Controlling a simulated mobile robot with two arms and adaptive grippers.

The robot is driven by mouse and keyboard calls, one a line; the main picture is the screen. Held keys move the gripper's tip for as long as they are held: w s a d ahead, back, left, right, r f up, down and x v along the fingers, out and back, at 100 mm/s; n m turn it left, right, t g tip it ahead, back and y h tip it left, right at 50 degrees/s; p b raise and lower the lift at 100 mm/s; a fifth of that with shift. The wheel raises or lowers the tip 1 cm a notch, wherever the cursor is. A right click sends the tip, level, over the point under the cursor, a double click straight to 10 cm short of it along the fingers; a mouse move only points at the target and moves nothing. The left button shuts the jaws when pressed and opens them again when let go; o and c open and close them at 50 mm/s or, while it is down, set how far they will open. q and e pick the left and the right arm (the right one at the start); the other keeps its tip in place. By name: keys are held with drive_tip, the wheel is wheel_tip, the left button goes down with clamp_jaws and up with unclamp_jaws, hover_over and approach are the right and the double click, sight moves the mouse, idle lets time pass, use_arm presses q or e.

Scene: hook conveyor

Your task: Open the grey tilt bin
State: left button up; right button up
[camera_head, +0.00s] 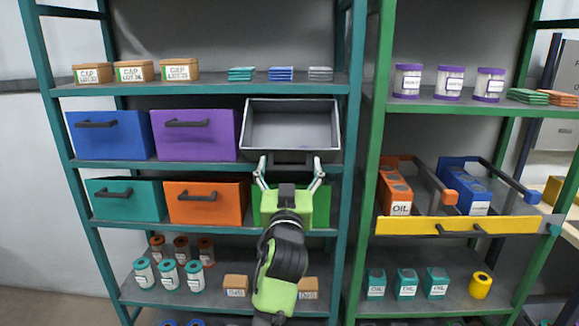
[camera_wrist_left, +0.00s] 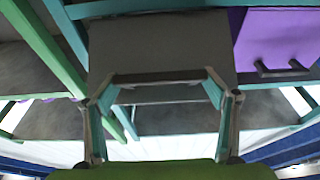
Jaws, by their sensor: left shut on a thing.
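The grey tilt bin (camera_head: 290,128) is at the right end of the upper bin row on the teal shelf. It is tilted forward, and its empty inside shows in the head view. My left gripper (camera_head: 290,160) is at its lower front edge, shut on the bin's dark handle. In the left wrist view the grey front panel (camera_wrist_left: 160,45) fills the upper middle, with the handle bar (camera_wrist_left: 160,77) between the fingers. The gripper and arm hide most of the green bin below. My right gripper is not in view.
Blue (camera_head: 108,136) and purple (camera_head: 195,134) bins stand left of the grey one. Teal (camera_head: 125,201) and orange (camera_head: 206,200) bins sit below, with a green bin (camera_head: 319,204) behind my gripper. A green rack post (camera_head: 370,170) and a yellow-fronted drawer (camera_head: 457,226) are at right.

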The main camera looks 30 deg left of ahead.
use_arm(q)
drive_tip(key=shift+f, duration=0.3)
drive_tip(key=o, duration=1.6)
drive_tip(key=shift+r, duration=0.15)
drive_tip(key=v, duration=0.7)
drive_tip(key=shift+s+d, duration=0.15)
drive_tip(key=shift+s, duration=0.05)
drive_tip(key=shift+w, duration=0.1)
